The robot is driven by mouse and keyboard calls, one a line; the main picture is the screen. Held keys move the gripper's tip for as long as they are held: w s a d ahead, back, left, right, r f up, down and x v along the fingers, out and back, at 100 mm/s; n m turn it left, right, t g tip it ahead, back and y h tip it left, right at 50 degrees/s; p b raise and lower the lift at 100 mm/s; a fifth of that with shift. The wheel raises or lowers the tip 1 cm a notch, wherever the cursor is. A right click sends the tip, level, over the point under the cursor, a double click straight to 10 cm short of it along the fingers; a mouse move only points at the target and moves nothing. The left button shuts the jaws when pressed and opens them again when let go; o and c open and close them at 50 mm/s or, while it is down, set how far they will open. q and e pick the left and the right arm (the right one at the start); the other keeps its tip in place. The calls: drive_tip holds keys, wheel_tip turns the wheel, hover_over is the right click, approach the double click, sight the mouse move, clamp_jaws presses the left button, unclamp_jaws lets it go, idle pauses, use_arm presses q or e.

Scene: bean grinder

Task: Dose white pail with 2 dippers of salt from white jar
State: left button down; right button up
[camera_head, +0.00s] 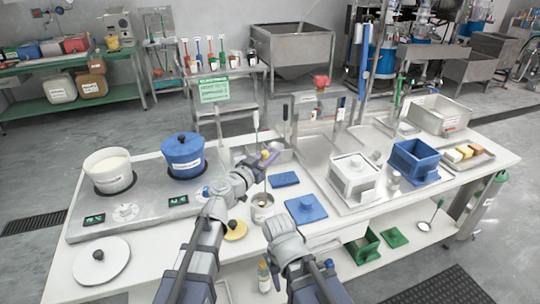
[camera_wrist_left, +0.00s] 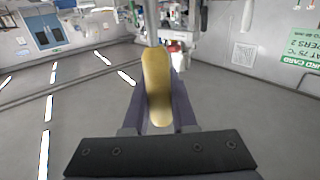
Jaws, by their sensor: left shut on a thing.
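My left gripper (camera_head: 263,160) is shut on the yellow handle of a dipper. The handle (camera_wrist_left: 156,88) stands between the fingers in the left wrist view. In the head view a thin shaft runs down from the gripper toward a small pale round container (camera_head: 262,213) with a label. The dipper's bowl is hidden, and I cannot tell whether it is inside. A large white round vessel (camera_head: 108,187) with pale contents stands open on the left of the steel unit. Which of these is the white jar or white pail is not clear.
A blue lidded pot (camera_head: 183,160) stands beside the white vessel. A white lid (camera_head: 101,262) lies in front, and a yellow lid (camera_head: 235,231) by the small container. Blue lids (camera_head: 305,210), a white lidded box (camera_head: 353,180) and a blue box (camera_head: 413,162) stand to the right.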

wheel_tip(320, 180, up, 8)
drive_tip(key=p, duration=0.7)
drive_tip(key=shift+f, duration=0.15)
idle(0.7)
